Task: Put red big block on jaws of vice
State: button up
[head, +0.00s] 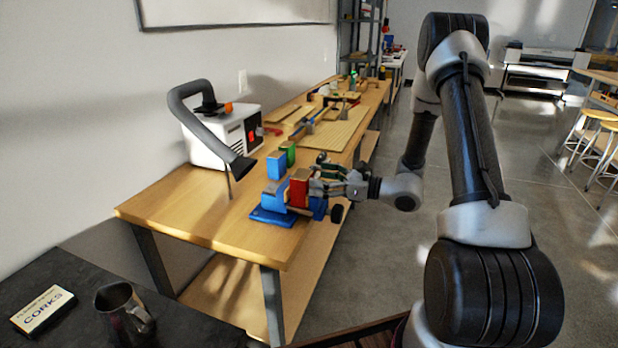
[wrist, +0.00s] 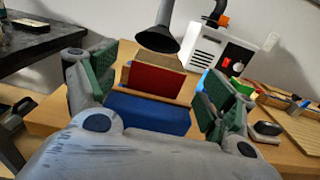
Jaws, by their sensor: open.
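The red big block (head: 299,188) stands upright at the blue vice (head: 272,216) near the front end of the wooden bench. In the wrist view the red block (wrist: 155,80) sits just behind the blue vice jaw (wrist: 148,113), with a tan top face. I cannot tell whether the block rests on the jaws or between them. My gripper (head: 318,186) is at the right side of the block. In the wrist view its green-padded fingers (wrist: 160,92) are spread wide on either side of the block, apart from it.
A blue block (head: 276,165) and a green block (head: 288,153) stand behind the vice. A white fume extractor (head: 226,137) with a grey hose stands by the wall. A dark table at lower left holds a metal mug (head: 124,312) and a corks box (head: 43,309).

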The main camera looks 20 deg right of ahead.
jog(key=v, duration=0.8)
jog(key=s+a+r+n+g+h, duration=0.25)
jog(key=s+r+n+g, duration=0.25)
jog(key=s+n, duration=0.3)
jog(key=s+a+r+n+g+h, duration=0.2)
jog(key=s+a+r+n+g, duration=0.3)
jog(key=s, duration=0.5)
jog(key=s+d+r+n+t+h, duration=0.3)
jog(key=s+d+r+n+h, duration=0.5)
jog(key=d+n+h, duration=0.2)
jog(key=shift+s+d+r+n+t, duration=0.15)
jog(key=shift+s+d+n+t, duration=0.25)
jog(key=shift+d+n, duration=0.8)
